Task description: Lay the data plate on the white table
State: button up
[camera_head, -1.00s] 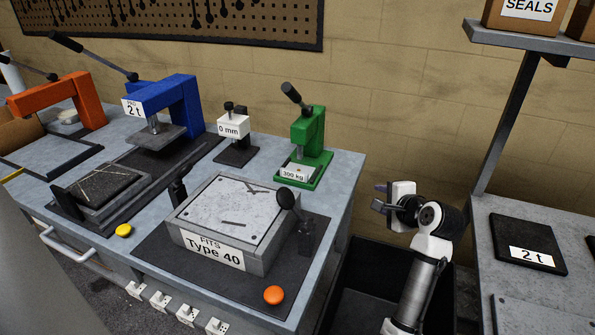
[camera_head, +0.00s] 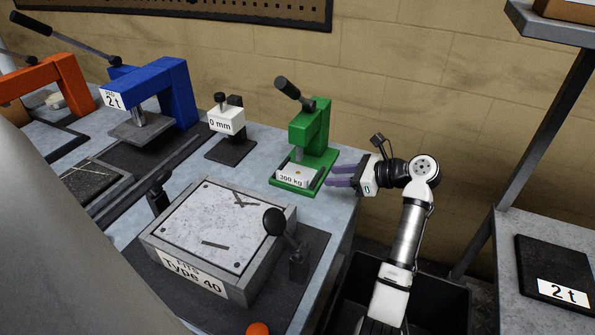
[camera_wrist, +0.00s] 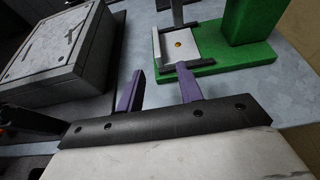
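A small pale plate (camera_wrist: 181,44) with a yellow-orange dot sits on the base of the green press (camera_head: 309,133); I cannot tell whether it is the data plate. In the head view its place is behind the 300 kg label (camera_head: 292,177). My gripper (camera_head: 330,176) is just right of the green press, its purple fingers pointing left towards the press base. In the wrist view the fingers (camera_wrist: 159,70) stand apart with nothing between them, short of the pale plate. I cannot make out a white table.
The grey bench (camera_head: 335,212) also carries a Type 40 block (camera_head: 215,240) with a black-knobbed lever (camera_head: 276,222), a 0 mm gauge (camera_head: 228,125), a blue press (camera_head: 160,90) and an orange press (camera_head: 45,80). A dark 2 t plate (camera_head: 553,262) lies on the right-hand surface.

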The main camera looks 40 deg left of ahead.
send_near(293, 175)
jog(key=x, duration=0.3)
jog(key=shift+a+f+p, duration=0.25)
jog(key=shift+f+p, duration=0.15)
jog(key=shift+f, duration=0.1)
jog(key=x, duration=0.1)
jog(key=p+x, duration=0.1)
jog(key=x, duration=0.2)
jog(key=shift+s+a+r, duration=0.25)
jog(key=shift+s+a, duration=0.05)
jog(key=shift+a, duration=0.2)
jog(key=shift+a+f+p, duration=0.2)
jog(key=shift+a+p, duration=0.1)
jog(key=shift+c, duration=0.2)
grip_shut()
